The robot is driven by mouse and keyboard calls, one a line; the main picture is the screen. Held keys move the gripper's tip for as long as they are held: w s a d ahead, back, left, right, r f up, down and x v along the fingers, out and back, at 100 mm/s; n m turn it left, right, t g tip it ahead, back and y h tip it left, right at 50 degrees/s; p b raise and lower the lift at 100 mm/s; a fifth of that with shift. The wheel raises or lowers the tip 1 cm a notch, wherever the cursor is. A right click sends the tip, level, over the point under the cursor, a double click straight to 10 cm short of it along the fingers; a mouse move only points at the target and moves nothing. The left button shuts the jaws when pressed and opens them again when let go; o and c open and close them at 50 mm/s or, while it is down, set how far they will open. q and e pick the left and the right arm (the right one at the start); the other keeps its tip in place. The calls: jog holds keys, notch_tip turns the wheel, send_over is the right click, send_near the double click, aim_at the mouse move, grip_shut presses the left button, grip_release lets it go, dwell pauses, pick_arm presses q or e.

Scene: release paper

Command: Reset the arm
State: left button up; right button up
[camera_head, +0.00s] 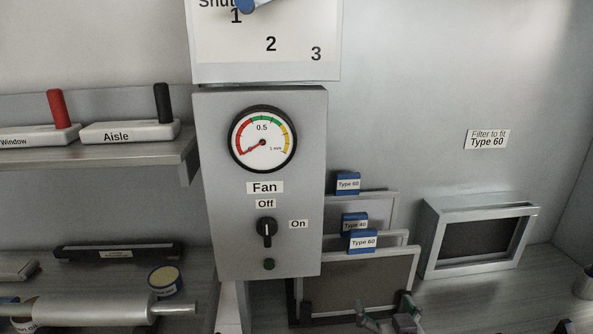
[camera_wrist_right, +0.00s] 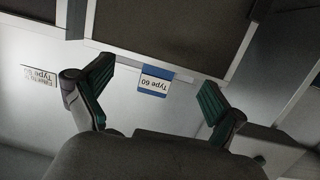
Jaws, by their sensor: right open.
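My right gripper (camera_head: 388,312) shows at the bottom edge of the head view, in front of the lower part of a framed filter (camera_head: 365,280). In the right wrist view my right gripper (camera_wrist_right: 156,76) has its two green-padded fingers wide apart, with nothing held between them. A blue-edged Type 60 tag (camera_wrist_right: 155,82) appears upside down in the gap between the fingers, beyond them. My left gripper is in neither view.
Filters with blue tags (camera_head: 348,184) stand in a row behind my right gripper. An empty-looking framed holder (camera_head: 428,240) stands to the right. The fan control box (camera_head: 262,212) is left of the filters. A metal roller (camera_head: 95,308) lies at lower left.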

jog(key=s+f+g, duration=0.2)
jog(key=s+f, duration=0.1)
jog(key=s, duration=0.1)
jog(key=s+f+g, duration=0.2)
jog(key=s+f, duration=0.2)
jog(key=s+f+g, duration=0.2)
jog(key=s+f, duration=0.2)
jog(key=shift+s+d, duration=0.25)
jog(key=shift+s, duration=0.15)
jog(key=s+a+f+n+g, duration=0.1)
jog(key=s+f+g, duration=0.2)
jog(key=s, duration=0.5)
jog(key=s+f+n+g, duration=0.1)
jog(key=s+f+g, duration=0.15)
jog(key=s, duration=0.45)
notch_tip(320, 180, down, 23)
jog(key=g, duration=0.2)
jog(key=s+d+f+g, duration=0.1)
jog(key=s+d+f, duration=0.2)
jog(key=s+f, duration=1.5)
jog(key=shift+f, duration=0.65)
